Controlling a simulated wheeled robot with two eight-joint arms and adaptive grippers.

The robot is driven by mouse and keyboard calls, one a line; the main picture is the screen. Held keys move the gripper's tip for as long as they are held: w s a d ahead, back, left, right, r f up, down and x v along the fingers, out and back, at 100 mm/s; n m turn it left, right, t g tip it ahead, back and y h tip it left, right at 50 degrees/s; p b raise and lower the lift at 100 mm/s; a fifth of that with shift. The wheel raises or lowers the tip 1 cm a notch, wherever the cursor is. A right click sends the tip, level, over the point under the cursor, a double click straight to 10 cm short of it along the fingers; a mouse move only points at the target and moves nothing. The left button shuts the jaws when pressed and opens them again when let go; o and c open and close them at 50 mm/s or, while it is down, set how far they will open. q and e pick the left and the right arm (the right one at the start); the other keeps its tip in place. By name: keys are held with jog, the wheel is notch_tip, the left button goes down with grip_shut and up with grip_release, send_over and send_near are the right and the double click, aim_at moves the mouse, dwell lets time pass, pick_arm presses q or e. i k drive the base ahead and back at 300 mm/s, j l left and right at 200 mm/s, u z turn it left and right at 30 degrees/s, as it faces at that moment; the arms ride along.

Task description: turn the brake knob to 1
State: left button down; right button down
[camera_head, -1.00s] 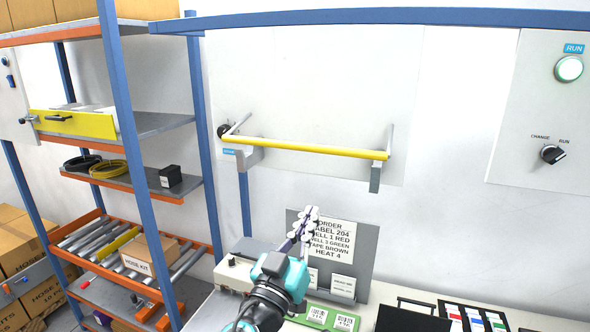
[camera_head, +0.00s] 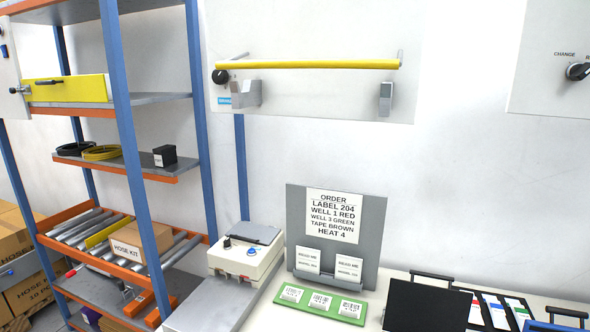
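A round black knob (camera_head: 220,76) is on the pale wall panel (camera_head: 310,20), at the left end of a yellow bar (camera_head: 308,65). I take it for the brake knob. A small blue label (camera_head: 224,100) is below it, too small to read. The knob's pointer direction and any number marks cannot be made out. Neither of my grippers shows in the head view, and nothing is seen touching the knob.
Grey brackets (camera_head: 386,98) stick out below the bar. A shelf rack (camera_head: 125,130) stands close on the left. Below are a white device with a small knob (camera_head: 246,250), an order board (camera_head: 336,225), green label cards (camera_head: 320,303) and a black case (camera_head: 428,306). Another knob (camera_head: 578,71) is at far right.

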aim_at(220, 76)
jog(key=j+z, duration=0.2)
jog(key=z, duration=0.65)
jog(key=j+z, duration=0.35)
jog(key=j, duration=0.2)
jog(key=k+j+z, duration=0.1)
jog(key=j+z, duration=0.2)
jog(key=j, duration=0.25)
jog(key=k+j+z, duration=0.15)
jog(key=j+z, duration=0.2)
jog(key=j, duration=0.2)
